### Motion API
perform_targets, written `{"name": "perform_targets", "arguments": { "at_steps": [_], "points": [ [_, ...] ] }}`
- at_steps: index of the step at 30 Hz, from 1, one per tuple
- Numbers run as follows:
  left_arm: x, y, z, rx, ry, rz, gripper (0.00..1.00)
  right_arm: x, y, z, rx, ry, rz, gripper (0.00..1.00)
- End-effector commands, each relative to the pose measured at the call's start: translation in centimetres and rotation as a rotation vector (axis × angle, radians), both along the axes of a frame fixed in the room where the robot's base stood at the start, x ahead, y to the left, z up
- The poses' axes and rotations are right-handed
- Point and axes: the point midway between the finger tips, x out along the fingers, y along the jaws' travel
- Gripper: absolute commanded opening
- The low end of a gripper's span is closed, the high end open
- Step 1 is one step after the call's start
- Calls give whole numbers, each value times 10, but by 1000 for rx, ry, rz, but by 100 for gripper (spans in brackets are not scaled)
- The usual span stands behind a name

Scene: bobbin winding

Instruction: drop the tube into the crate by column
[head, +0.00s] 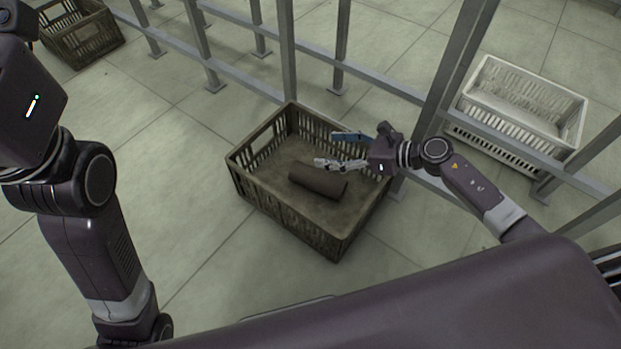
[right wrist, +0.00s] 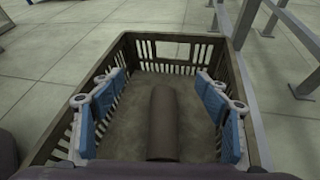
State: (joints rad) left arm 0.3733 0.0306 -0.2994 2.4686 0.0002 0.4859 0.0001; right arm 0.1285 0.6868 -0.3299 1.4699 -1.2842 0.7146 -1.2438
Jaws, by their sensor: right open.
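A dark brown tube (head: 318,181) lies on its side on the floor of a brown slatted crate (head: 283,216), beside a metal column. The tube also shows in the right wrist view (right wrist: 163,122), lying lengthwise inside the crate (right wrist: 242,92). My right gripper (head: 335,150) is over the crate with its blue-padded fingers spread wide. In the right wrist view the fingers (right wrist: 160,118) stand apart on either side of the tube, with clear gaps and no contact seen. My left arm (head: 90,220) is at the left, but its gripper fingers are out of view.
A white crate (head: 520,108) stands beyond the rails at the right. Another brown crate (head: 82,38) stands at the far upper left. Grey metal posts and rails (head: 288,50) run behind the near crate. The tiled floor left of it is clear.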

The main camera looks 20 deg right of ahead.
Motion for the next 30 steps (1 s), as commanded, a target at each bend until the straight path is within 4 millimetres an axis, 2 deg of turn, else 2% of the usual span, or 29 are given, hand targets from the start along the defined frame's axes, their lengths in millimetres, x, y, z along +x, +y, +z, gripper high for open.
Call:
{"name": "perform_targets", "arguments": {
  "at_steps": [16, 21, 30],
  "points": [
    [0, 0, 0, 1, -1, 0, 40, -59, -73, 37, -2, 3, 0, 69],
    [0, 0, 0, 1, -1, 0, 40, -66, -82, 43, -1, 1, 0, 69],
    [0, 0, 0, 1, -1, 0, 40, -67, -84, 45, 0, -1, 0, 69]
  ]
}}
